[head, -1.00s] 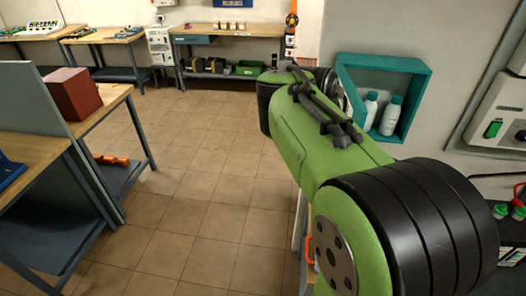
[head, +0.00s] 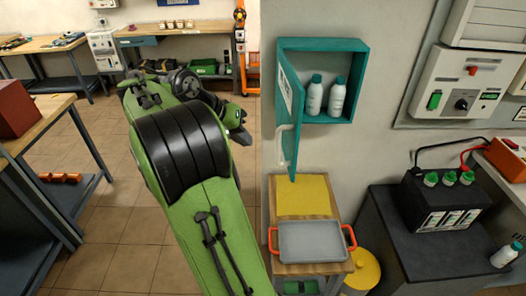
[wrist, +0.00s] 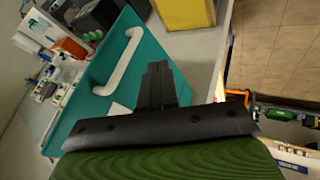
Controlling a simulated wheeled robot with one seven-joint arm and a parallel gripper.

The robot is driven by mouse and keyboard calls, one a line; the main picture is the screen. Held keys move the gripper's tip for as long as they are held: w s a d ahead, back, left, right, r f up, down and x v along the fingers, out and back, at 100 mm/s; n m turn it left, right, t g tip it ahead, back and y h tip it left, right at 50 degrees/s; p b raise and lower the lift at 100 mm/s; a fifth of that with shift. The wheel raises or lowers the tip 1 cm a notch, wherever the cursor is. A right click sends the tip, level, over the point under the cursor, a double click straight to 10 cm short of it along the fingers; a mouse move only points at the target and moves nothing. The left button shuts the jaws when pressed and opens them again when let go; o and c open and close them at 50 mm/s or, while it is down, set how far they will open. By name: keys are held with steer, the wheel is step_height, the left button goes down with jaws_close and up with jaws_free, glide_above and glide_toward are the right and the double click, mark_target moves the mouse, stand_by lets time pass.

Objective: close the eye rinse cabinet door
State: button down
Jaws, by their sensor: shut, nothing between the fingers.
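The teal eye rinse cabinet (head: 362,60) hangs on the wall in the head view, with two white bottles (head: 325,97) inside. Its door (head: 290,85) stands open, swung out from the left side toward me, and carries a white handle (head: 283,146). In the wrist view the teal door (wrist: 185,58) fills the middle, with the white handle (wrist: 120,65) to the left of my fingers. My gripper (head: 243,136) is shut and empty, left of the door in the head view. It looks close to the door in the wrist view (wrist: 160,70); contact cannot be told.
Below the cabinet stands a small wooden table with a yellow cloth (head: 303,195) and a grey tray (head: 312,241) with orange handles. A yellow bin (head: 364,270) and a dark bench with a battery (head: 447,207) are to the right. The floor (head: 105,215) at left is open.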

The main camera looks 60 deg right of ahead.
steer(key=s+d+f+b, duration=0.1)
steer(key=s+d+f, duration=0.1)
steer(key=s+d, duration=0.1)
steer(key=shift+s+f, duration=0.2)
steer(key=shift+s, duration=0.65)
